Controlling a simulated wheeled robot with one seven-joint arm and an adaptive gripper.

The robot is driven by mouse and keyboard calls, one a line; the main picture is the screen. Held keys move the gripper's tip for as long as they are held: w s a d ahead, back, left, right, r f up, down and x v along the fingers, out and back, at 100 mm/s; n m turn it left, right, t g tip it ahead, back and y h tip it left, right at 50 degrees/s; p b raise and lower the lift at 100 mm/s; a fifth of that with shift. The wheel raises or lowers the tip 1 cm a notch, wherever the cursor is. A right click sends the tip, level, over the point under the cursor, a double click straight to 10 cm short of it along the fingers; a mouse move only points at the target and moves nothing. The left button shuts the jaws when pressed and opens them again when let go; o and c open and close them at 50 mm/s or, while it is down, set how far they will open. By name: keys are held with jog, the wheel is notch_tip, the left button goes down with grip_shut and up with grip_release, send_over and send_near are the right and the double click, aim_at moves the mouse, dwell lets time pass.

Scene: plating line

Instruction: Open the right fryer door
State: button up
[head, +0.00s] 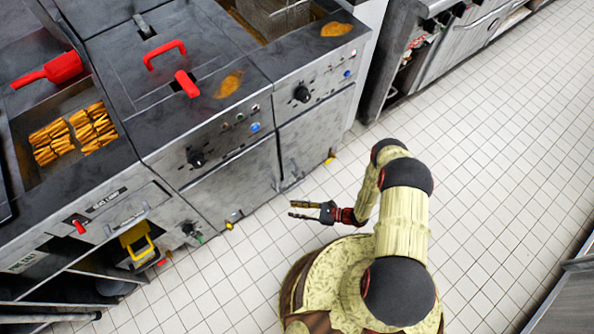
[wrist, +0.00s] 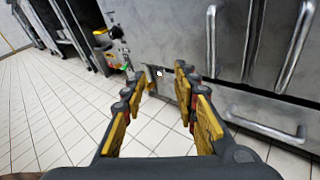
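The fryer's front stands at the left in the head view, with a right door (head: 315,132) under the right control panel and a left door (head: 235,187) beside it. Both doors look shut. In the wrist view the grey metal front (wrist: 170,35) fills the upper right, with two upright bar handles, one nearer (wrist: 212,40) and one further right (wrist: 294,45). I cannot tell for sure which handle belongs to the right door. My gripper (head: 293,209) is open and empty over the floor, apart from the fryer front; its spread fingers also show in the wrist view (wrist: 160,75).
A horizontal bar handle (wrist: 265,124) juts out low at the right. A red-handled lid (head: 130,60) and fries (head: 72,133) are on top of the line. Another metal unit (head: 430,60) stands beyond a gap. The tiled floor (head: 480,160) is clear right of me.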

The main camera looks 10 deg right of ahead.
jog(key=w+d+f+m+t+h, duration=0.1)
jog(key=w+d+f+m+t, duration=0.1)
jog(key=w+f+t, duration=0.15)
jog(key=m+t+h, duration=0.2)
jog(key=t+h, duration=0.1)
jog(key=t, duration=0.2)
send_near(297, 170)
notch_tip(297, 170, down, 2)
jog(key=w+a, duration=0.1)
jog(key=w, duration=0.2)
jog(key=shift+y, duration=0.3)
jog(key=shift+b+x, duration=1.05)
jog(key=shift+x, duration=2.75)
jog(key=shift+s+a+f, duration=0.1)
jog(key=shift+s+a, duration=0.05)
jog(key=shift+c, duration=1)
grip_shut()
